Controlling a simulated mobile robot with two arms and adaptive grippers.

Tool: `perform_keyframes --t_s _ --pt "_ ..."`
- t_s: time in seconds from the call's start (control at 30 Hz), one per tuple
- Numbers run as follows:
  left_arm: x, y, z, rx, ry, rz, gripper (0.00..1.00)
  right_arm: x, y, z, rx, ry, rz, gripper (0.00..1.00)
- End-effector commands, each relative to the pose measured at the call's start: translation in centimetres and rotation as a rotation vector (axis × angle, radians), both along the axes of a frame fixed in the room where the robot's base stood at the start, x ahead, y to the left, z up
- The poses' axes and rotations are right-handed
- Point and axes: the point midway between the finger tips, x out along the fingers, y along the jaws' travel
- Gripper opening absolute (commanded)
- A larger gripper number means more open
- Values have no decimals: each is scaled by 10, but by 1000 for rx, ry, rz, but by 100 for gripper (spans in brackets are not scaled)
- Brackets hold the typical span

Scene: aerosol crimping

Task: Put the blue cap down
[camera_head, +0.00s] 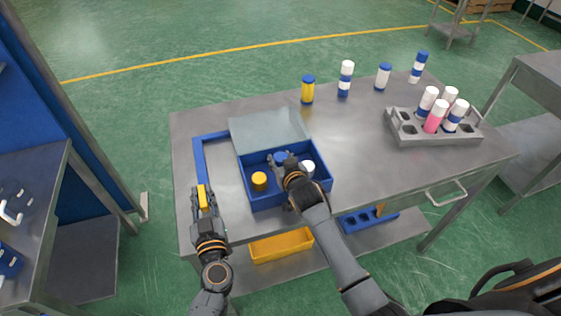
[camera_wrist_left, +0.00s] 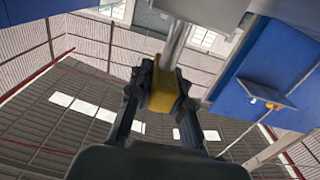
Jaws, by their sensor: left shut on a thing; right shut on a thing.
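My right gripper (camera_head: 281,161) reaches down into the blue box (camera_head: 268,202) on the metal table. It is shut on the blue cap (camera_head: 280,157), which shows as a small blue patch between the fingers; the hand hides most of it. A yellow cap (camera_head: 259,182) sits in the box to its left and a white cap (camera_head: 308,167) to its right. My left gripper (camera_head: 202,193) is shut on a yellow tool (camera_head: 203,200) near the table's left front edge. The left wrist view shows the tool's yellow block (camera_wrist_left: 163,92) between the fingers, with a metal shaft.
A grey rack (camera_head: 402,127) with several cans stands on the right of the table. Several capped cans, including a yellow one (camera_head: 307,90), stand along the back edge. The box's lid (camera_head: 269,130) is open behind it. A yellow bin (camera_head: 281,245) sits on the lower shelf.

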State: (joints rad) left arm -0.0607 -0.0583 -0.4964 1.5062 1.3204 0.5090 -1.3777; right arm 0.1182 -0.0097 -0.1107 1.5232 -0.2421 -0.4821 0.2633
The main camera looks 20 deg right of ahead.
Motion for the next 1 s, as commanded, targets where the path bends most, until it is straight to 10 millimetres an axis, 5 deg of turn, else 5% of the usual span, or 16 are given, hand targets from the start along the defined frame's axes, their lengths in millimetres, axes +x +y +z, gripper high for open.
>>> perform_keyframes --t_s 0.87,0.9,1.0 --pt "-3 -1 -9 2 15 -3 0 -1 0 -30 -3 6 1 28" --pt "-3 -1 -9 2 15 -3 0 -2 0 -30 -3 7 1 43" --pt "-3 -1 -8 2 14 -3 0 -3 0 -32 -3 9 1 62"
